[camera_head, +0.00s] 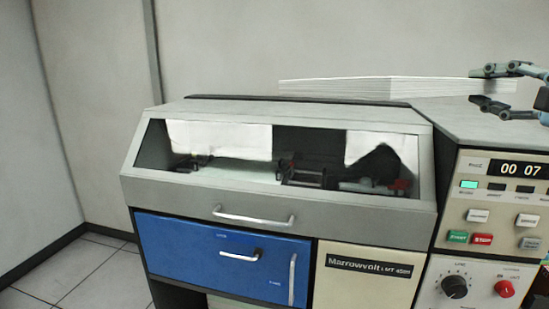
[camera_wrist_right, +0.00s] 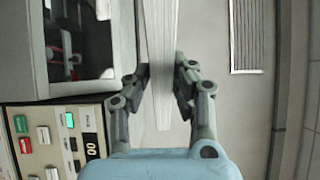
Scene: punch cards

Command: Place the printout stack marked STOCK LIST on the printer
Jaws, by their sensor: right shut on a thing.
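A white printout stack (camera_head: 390,90) is held level above the back right of the printer (camera_head: 175,187). My right gripper (camera_head: 497,87) is shut on the stack's right end. In the right wrist view the stack (camera_wrist_right: 163,40) runs edge-on between the fingers of the gripper (camera_wrist_right: 163,90). The printer also shows in that view (camera_wrist_right: 97,96). No marking is readable on the stack. I cannot tell whether the stack touches the printer top. My left gripper is not in view.
The printer's window (camera_head: 222,138) is closed over its mechanism. A control panel (camera_head: 500,205) with a display and buttons stands at the right. A blue drawer front (camera_head: 190,245) is below. Tiled floor (camera_head: 80,275) is free at the left. A wall vent (camera_wrist_right: 246,35) shows behind.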

